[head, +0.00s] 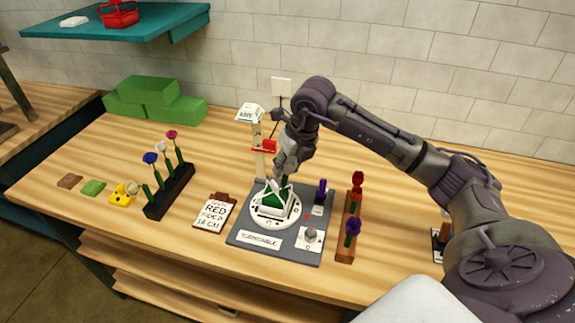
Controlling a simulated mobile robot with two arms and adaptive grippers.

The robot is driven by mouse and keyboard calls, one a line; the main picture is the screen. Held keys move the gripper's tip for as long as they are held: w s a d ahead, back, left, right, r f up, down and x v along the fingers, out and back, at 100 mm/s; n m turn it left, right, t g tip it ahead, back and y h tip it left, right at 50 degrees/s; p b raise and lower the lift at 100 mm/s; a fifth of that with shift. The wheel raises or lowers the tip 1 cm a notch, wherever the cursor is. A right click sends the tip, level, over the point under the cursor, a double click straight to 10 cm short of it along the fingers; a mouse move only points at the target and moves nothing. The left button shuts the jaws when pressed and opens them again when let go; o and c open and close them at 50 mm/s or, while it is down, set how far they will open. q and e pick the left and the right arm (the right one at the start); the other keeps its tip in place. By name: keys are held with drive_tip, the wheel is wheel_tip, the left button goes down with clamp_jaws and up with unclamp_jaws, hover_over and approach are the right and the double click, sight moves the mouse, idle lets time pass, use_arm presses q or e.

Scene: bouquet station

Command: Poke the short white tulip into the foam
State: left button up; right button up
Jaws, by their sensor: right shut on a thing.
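My right gripper (287,168) points down just above the green foam (271,201), which sits in a white wrapper on a round white turntable (262,221). It is shut on a green-stemmed flower, taken to be the short white tulip; a short green piece (286,182) shows below the fingers. The bloom is hidden by the gripper, and I cannot tell whether the stem touches the foam. My left gripper is not in view.
A dark rack (172,193) with blue, white and pink flowers stands left. A wooden rack (346,238) with red and purple flowers stands right. A clipboard (212,214) lies left of the grey turntable base (246,252). Green blocks (150,98) sit at the back left.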

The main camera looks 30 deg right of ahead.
sight(292, 159)
drive_tip(key=shift+b+x, duration=1.35)
drive_tip(key=shift+b, duration=0.15)
idle(2.3)
drive_tip(key=shift+s, duration=0.15)
idle(0.6)
drive_tip(key=o, duration=0.8)
drive_tip(key=shift+p+v, duration=1.7)
drive_tip(key=shift+v, duration=1.55)
drive_tip(key=shift+o, duration=0.3)
drive_tip(key=o, duration=0.5)
